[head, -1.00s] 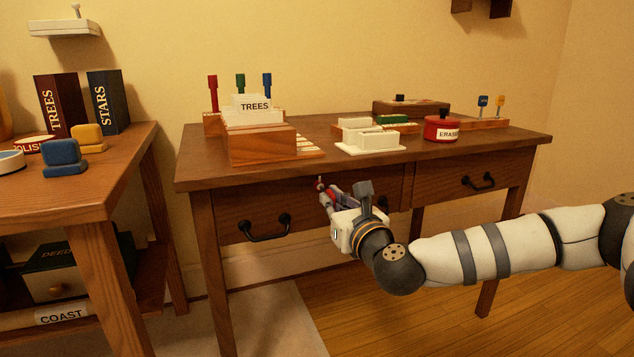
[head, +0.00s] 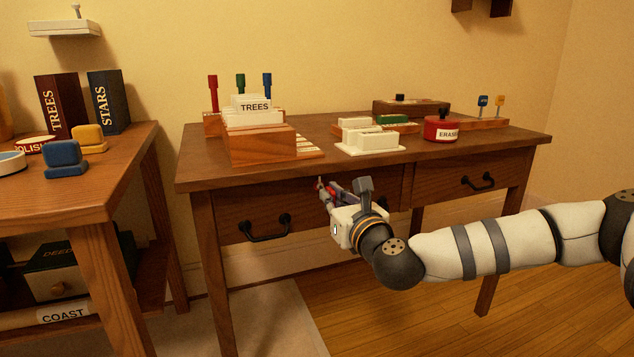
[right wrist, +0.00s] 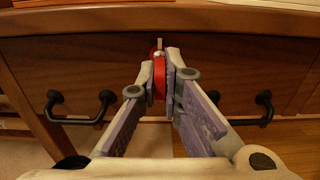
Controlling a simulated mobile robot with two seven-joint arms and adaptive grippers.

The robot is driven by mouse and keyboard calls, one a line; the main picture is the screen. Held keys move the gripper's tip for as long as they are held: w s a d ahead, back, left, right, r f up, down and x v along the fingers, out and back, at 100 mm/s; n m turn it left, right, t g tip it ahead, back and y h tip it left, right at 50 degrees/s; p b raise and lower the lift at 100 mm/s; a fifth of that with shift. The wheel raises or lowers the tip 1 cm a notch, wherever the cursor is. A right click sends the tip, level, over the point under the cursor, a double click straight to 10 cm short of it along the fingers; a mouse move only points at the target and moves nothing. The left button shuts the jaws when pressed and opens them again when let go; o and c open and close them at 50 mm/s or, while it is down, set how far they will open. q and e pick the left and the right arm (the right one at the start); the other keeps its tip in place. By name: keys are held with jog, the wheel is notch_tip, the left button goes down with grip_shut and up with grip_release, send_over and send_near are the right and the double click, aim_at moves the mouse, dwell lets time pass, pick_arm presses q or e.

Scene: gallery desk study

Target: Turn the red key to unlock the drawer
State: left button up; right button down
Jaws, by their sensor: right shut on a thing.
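The red key (right wrist: 159,78) stands at the lock in the front of the left desk drawer (head: 240,205), between the drawer's two black handles in the right wrist view. My right gripper (right wrist: 162,80) is shut on the red key, with one finger on each side of it. In the head view my right gripper (head: 326,188) is at the drawer front and hides most of the key. The drawer is flush with the desk front. My left gripper is not in view.
The desk top (head: 320,150) above holds a card box labelled TREES (head: 262,146), white blocks (head: 370,142) and a red round eraser tin (head: 441,128). A side table (head: 100,185) stands at the left. The floor before the desk is clear.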

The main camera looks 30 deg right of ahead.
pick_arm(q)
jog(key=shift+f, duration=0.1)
pick_arm(e)
jog(key=shift+w+r, duration=0.1)
jog(key=shift+r, duration=0.3)
